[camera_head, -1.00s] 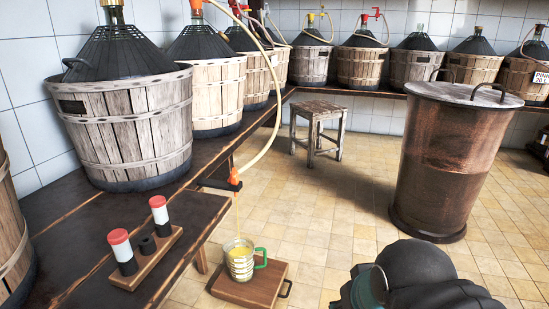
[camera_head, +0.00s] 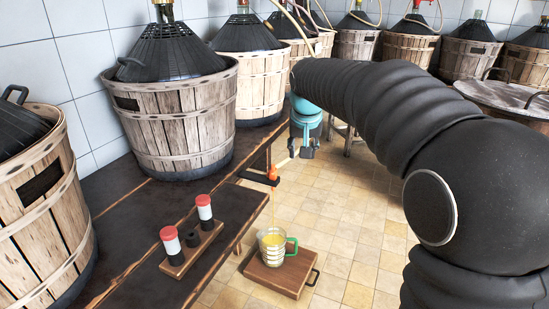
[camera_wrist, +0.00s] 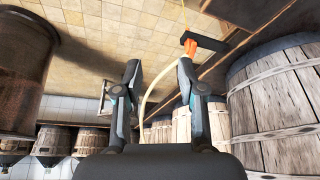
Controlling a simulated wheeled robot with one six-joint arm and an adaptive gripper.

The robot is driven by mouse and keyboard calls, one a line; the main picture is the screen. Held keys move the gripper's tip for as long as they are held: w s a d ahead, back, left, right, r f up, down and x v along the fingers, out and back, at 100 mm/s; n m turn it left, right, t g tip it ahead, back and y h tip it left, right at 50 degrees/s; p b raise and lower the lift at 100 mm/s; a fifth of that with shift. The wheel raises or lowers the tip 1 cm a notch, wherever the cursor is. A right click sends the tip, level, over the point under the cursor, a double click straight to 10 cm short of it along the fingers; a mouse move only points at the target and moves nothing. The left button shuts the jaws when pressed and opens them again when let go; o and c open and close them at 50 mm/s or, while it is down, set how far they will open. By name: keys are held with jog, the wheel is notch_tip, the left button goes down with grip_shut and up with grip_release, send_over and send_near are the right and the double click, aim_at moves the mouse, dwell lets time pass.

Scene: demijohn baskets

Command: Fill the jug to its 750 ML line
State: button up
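The clear jug (camera_head: 274,246) with a green handle stands upright on a wooden board, with yellow liquid inside. Pale bands ring its side; I cannot read which line the liquid reaches. A thin yellow stream falls into it from the orange tap (camera_head: 273,174), which is held by a dark bracket at the bench edge. The orange tap also shows in the wrist view (camera_wrist: 190,48). My gripper (camera_head: 301,153) is open and empty, up and to the right of the tap, not touching it. In the wrist view its two fingers (camera_wrist: 158,72) are apart, with the pale hose behind them.
The wooden board (camera_head: 258,271) has a dark handle. A rack (camera_head: 192,258) with two red-capped tubes stands on the dark bench (camera_head: 110,215). Basketed demijohns (camera_head: 180,115) line the bench and back wall.

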jog(key=w+a+f+p, duration=0.2)
jog(key=w+a, duration=0.6)
jog(key=w, duration=0.1)
send_near(273, 170)
jog(key=x, duration=0.8)
jog(key=shift+s, duration=0.1)
jog(key=shift+c, duration=0.2)
grip_shut()
